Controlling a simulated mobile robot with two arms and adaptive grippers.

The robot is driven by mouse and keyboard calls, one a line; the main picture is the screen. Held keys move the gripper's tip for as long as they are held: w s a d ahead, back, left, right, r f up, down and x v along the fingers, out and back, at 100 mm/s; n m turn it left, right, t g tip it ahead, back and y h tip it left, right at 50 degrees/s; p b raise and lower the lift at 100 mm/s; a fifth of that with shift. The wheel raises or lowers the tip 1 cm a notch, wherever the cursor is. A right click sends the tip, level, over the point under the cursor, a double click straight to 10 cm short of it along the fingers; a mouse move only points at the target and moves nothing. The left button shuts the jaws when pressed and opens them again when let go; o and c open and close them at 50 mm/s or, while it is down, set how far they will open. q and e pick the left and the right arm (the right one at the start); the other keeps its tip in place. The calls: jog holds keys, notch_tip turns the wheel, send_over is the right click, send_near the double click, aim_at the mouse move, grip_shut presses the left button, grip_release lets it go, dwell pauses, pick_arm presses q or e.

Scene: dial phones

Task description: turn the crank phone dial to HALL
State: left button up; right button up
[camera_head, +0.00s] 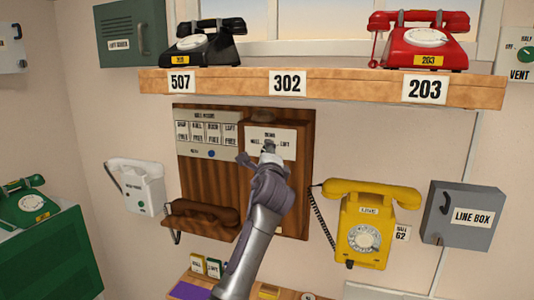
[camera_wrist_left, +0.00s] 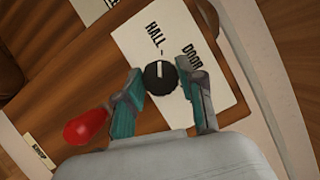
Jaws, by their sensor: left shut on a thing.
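The crank phone is a brown wooden wall panel (camera_head: 228,180) with a white dial plate (camera_head: 284,140) at its upper right. In the left wrist view the plate (camera_wrist_left: 205,100) shows the labels HALL and DOOR beside a round black dial knob (camera_wrist_left: 158,82). The knob's white pointer line points up, roughly at the dash after HALL. My left gripper (camera_head: 268,150) reaches up to the dial and covers the knob in the head view. In the left wrist view its fingers (camera_wrist_left: 160,88) are closed around the knob, one on each side. My right gripper is not in view.
A red crank knob (camera_wrist_left: 85,127) is close beside the left finger. A brown handset (camera_head: 203,214) hangs at the panel's lower left. A yellow phone (camera_head: 376,225) is to the right, a white phone (camera_head: 143,190) to the left. A wooden shelf (camera_head: 345,87) with phones runs above.

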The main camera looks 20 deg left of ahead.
pick_arm(q)
jog(key=shift+f, duration=0.1)
jog(key=o, duration=1.1)
jog(key=shift+o, duration=0.2)
jog(key=v, duration=1.2)
jog(key=shift+f, duration=0.1)
